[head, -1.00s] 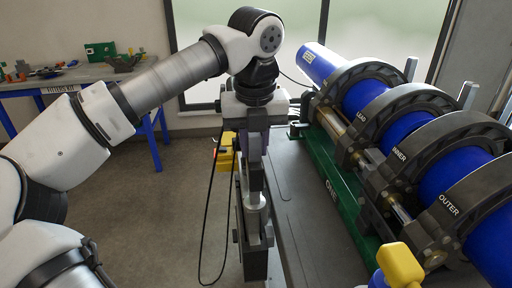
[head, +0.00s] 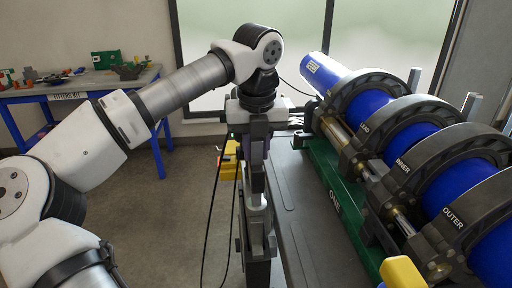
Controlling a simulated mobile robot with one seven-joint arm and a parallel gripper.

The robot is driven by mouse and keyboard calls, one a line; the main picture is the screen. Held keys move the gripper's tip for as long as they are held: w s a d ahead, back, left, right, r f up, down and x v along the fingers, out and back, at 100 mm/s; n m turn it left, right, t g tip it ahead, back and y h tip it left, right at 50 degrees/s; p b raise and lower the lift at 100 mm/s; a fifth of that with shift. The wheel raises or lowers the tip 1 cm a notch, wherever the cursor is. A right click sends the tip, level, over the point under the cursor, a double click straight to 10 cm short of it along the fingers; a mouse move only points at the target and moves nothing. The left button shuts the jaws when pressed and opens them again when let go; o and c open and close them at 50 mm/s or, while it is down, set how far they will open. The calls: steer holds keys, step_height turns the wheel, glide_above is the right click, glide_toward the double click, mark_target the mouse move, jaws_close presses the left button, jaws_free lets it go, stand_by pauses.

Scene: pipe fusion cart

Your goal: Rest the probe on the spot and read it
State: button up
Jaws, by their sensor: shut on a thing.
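My gripper (head: 256,155) points straight down at mid-picture, left of the pipes. It is shut on what looks like the probe, mostly hidden between the fingers. A thin black cable (head: 209,215) hangs beside it in a long loop. A yellow box (head: 230,170), perhaps the reader, sits partly hidden just behind and left of the gripper. Below the fingers stands a narrow upright grey unit (head: 259,238) with a pale metal part. I cannot tell whether the held thing touches it. The spot cannot be made out, and no reading is legible.
Blue pipe (head: 322,72) lies in black ring clamps (head: 388,98) on a green-framed cart (head: 322,182) at right. A yellow-topped item (head: 402,272) stands at bottom right. A blue-legged workbench (head: 70,91) with small parts is at back left. Open floor lies left of the gripper.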

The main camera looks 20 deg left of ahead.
steer(key=shift+s+f+b, duration=0.1)
steer(key=shift+f+b, duration=0.5)
steer(key=shift+f, duration=0.15)
stand_by(3.5)
steer(key=shift+r, duration=0.1)
steer(key=shift+r+p, duration=0.75)
steer(key=shift+r, duration=0.3)
